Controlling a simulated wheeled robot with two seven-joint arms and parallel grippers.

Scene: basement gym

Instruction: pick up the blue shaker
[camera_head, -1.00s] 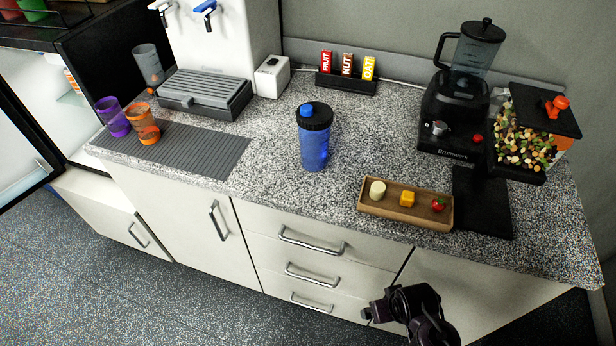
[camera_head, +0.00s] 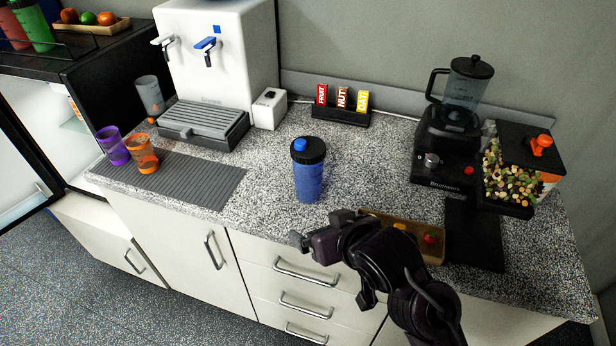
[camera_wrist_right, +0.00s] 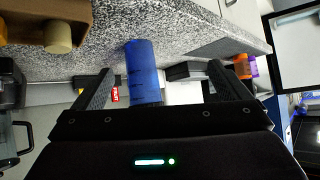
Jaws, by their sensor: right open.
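The blue shaker (camera_head: 309,180) stands upright on the speckled counter, with a black lid and a blue cap. My right gripper (camera_head: 318,242) is in front of it, at the counter's front edge, apart from it in the head view. In the right wrist view the open gripper (camera_wrist_right: 160,72) has the shaker (camera_wrist_right: 143,70) in line with the gap between its two fingers, nothing held. That view is turned over, with the counter at the top. My left gripper is not in view.
A wooden tray (camera_head: 440,257) of small foods lies right of the shaker, partly hidden by my right arm. A blender (camera_head: 446,150) and a nut dispenser (camera_head: 515,165) stand at the right. A bar holder (camera_head: 341,116) is behind; cups stand on a grey mat (camera_head: 205,185) at left.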

